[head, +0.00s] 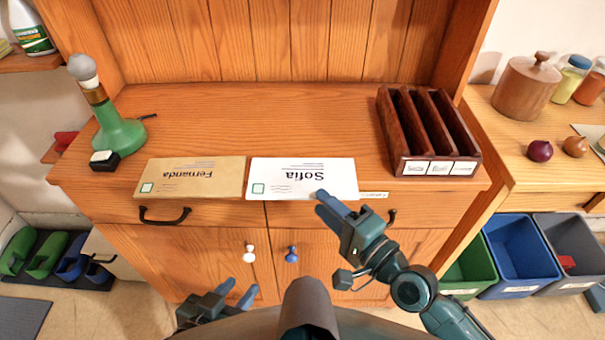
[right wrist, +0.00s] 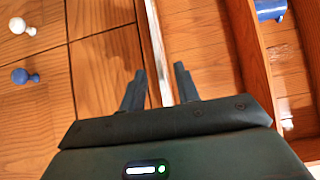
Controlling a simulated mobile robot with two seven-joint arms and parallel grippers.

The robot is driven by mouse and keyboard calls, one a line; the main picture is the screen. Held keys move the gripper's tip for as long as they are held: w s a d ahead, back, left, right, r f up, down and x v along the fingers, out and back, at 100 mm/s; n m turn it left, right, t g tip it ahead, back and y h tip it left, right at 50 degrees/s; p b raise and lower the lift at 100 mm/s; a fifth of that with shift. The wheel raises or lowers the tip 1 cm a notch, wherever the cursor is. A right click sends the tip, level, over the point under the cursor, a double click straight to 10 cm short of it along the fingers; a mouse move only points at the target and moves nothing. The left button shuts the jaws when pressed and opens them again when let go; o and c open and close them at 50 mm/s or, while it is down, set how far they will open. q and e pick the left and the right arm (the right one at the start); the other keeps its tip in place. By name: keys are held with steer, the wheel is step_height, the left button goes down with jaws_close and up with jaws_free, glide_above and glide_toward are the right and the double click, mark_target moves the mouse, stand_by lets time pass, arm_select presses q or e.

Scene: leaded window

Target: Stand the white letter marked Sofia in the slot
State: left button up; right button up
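The white letter marked Sofia (head: 300,172) lies flat at the front edge of the desk, its writing upside down in the head view. The dark wooden rack (head: 398,125) stands on the desk to its right, with upright slots and small labels along its front. My right gripper (head: 326,203) is at the letter's near right corner. In the right wrist view its fingers (right wrist: 162,92) are apart, with a thin pale edge between them; I cannot tell whether they touch it. My left gripper (head: 236,291) is open and empty, low in front of the cabinet.
A tan envelope marked Fernanda (head: 195,177) lies just left of the white letter. A green lamp (head: 118,133) stands at the desk's left. Drawer handles (head: 165,215) and knobs (head: 291,254) project below. The desk behind the letters is clear.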

mark_target(306, 193)
steer(key=x, duration=0.5)
steer(key=shift+s+a+p, duration=0.15)
steer(key=shift+a+p, duration=0.2)
steer(key=shift+a, duration=0.05)
jaws_close()
